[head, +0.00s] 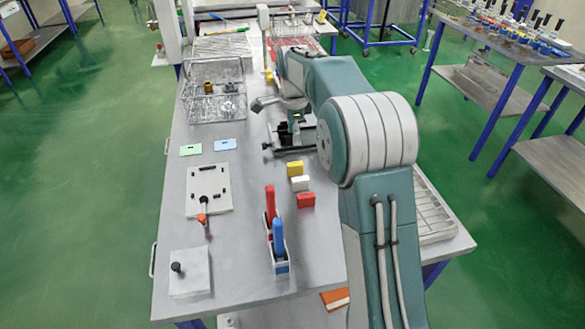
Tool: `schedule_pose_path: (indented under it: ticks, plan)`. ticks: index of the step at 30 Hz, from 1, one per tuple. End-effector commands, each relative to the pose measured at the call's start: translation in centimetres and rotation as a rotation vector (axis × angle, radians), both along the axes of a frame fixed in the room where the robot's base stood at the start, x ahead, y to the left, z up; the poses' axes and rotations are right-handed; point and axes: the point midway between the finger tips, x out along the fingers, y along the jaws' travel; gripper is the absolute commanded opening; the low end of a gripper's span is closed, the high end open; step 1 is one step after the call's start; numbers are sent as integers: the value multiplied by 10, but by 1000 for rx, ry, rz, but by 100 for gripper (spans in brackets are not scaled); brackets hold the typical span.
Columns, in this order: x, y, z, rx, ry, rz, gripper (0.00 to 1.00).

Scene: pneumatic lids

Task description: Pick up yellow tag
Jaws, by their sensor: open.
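A small yellow block-like piece (295,168) lies on the metal table, just behind a white one (300,183) and a red one (306,200). I cannot tell whether it is the yellow tag. A flat green tag (190,150) and a flat blue tag (225,144) lie to the left, apart from each other. No flat yellow tag shows clearly beside them. My gripper (279,149) is dark and partly hidden by my arm. It is open, low over the table, behind the yellow piece and apart from it.
A wire basket (213,108) stands at the back left. A pale plate with an orange-tipped handle (208,190), a white lid with a black knob (190,272), and a holder with red and blue handles (278,262) stand in front. The table's left edge is open.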

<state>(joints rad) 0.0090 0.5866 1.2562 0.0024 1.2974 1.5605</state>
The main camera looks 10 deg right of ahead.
Motion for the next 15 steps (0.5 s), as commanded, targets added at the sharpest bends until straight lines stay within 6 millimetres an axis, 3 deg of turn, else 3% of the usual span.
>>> schedule_pose_path:
  ticks: [7, 15]
  plan:
    - [-1, 2, -39, -2, 4, -3, 66]
    - [-4, 3, -64, -3, 4, -1, 66]
